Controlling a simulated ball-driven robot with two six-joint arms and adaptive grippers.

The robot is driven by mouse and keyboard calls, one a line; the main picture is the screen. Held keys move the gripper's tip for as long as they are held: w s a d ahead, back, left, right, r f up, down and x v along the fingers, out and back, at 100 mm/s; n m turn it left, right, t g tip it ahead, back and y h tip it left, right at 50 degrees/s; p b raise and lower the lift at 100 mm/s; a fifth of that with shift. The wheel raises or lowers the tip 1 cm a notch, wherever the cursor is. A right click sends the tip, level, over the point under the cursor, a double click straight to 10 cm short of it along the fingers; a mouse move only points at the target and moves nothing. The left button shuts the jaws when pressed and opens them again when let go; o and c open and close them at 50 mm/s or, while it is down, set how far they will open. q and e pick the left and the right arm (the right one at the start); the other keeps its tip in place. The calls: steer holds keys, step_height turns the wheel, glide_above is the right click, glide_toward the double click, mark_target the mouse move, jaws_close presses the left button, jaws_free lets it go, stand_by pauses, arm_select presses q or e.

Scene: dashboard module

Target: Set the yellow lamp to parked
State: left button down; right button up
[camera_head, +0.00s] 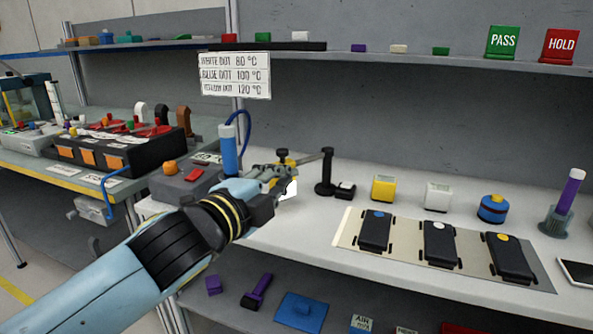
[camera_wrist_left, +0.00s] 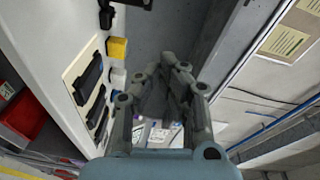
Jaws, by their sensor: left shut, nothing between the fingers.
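No yellow lamp can be picked out for certain. A yellow block (camera_head: 383,188) with a pale face stands on the white bench right of my left gripper (camera_head: 286,178); it also shows in the left wrist view (camera_wrist_left: 117,48). A black module (camera_head: 508,258) with a yellow dot lies on a beige mat (camera_head: 345,238), beside a white-dot module (camera_head: 439,245) and a blue-dot module (camera_head: 375,231). My left gripper is shut and empty above the bench's left part, apart from the yellow block; its fingers show in the wrist view (camera_wrist_left: 172,70). My right gripper is out of view.
A black upright stand (camera_head: 325,175) is close beyond my left gripper. A grey box with an orange knob (camera_head: 170,167) and a blue cylinder (camera_head: 228,150) stand at left. A temperature sign (camera_head: 235,75) hangs above. The bench's front strip left of the mat is clear.

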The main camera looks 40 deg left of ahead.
arm_select(q)
steer(key=w+a+f+p, duration=0.1)
steer(key=w+a, duration=0.4)
steer(key=w, duration=0.5)
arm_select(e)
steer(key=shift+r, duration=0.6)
arm_select(q)
steer(key=shift+a, duration=0.1)
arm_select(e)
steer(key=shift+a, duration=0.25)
